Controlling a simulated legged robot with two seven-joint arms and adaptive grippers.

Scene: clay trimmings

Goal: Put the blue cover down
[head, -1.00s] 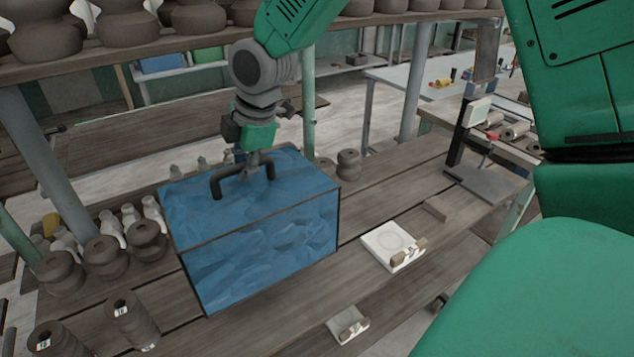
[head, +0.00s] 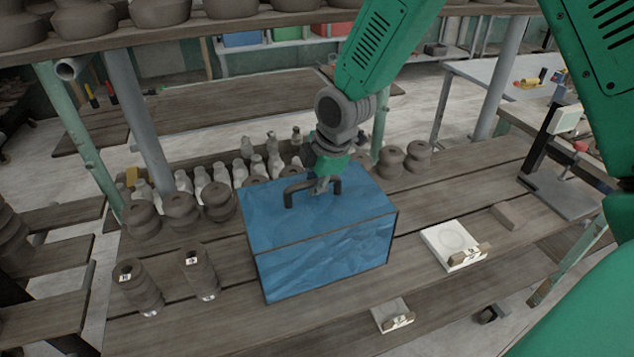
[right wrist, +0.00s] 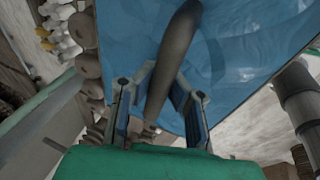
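The blue cover (head: 318,258) is a box-shaped lid with dark edges and a dark arched handle (head: 289,196) on top. In the head view it is upright on or just above the plank shelf; its underside is hidden, so I cannot tell which. My right gripper (head: 322,190) reaches down onto the handle from above. In the right wrist view the fingers (right wrist: 165,72) close in on both sides of the dark handle (right wrist: 177,50), with the blue top (right wrist: 245,50) behind. My left gripper is not in view.
Dark pots (head: 181,212) and pale bottles (head: 203,184) stand left of and behind the cover. Two ribbed stacks (head: 201,275) stand front left. A white tile (head: 452,244) and a smaller plate (head: 391,316) lie on the right. Bare planks (head: 240,335) show in front.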

